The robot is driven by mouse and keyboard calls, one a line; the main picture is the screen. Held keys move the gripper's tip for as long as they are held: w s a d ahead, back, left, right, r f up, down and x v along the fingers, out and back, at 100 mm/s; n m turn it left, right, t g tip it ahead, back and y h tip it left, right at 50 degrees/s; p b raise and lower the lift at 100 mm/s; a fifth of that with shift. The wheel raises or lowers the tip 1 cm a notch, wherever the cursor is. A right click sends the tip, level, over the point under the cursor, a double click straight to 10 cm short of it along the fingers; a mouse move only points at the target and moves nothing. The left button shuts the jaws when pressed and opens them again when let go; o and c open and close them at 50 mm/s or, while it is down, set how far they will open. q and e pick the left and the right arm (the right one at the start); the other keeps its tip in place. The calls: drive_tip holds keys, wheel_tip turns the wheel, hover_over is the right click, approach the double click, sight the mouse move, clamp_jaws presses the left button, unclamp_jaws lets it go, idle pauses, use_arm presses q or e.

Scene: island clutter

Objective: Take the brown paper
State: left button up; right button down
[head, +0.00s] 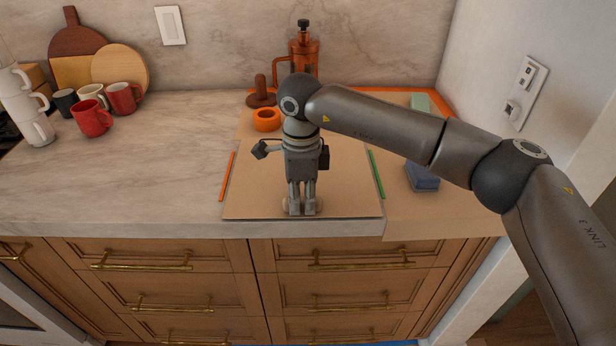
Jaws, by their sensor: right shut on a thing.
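A flat brown paper sheet (252,192) lies on the counter, its front edge close to the counter's front edge. A second brown sheet (440,217) lies to its right and reaches the counter's front edge; I cannot tell whether the two are joined. My right gripper (302,211) points straight down at the front middle of the left sheet. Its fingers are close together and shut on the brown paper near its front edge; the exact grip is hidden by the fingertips. My left gripper is not in view.
An orange stick (227,177) and a green stick (376,174) flank the sheet. A blue sponge (422,178) lies right. Behind stand an orange ring (267,125) and a French press (303,57). Mugs (92,118) stand at left. The left-centre counter (150,180) is clear.

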drive_tip(key=shift+r+p, duration=0.65)
drive_tip(key=shift+r, duration=0.95)
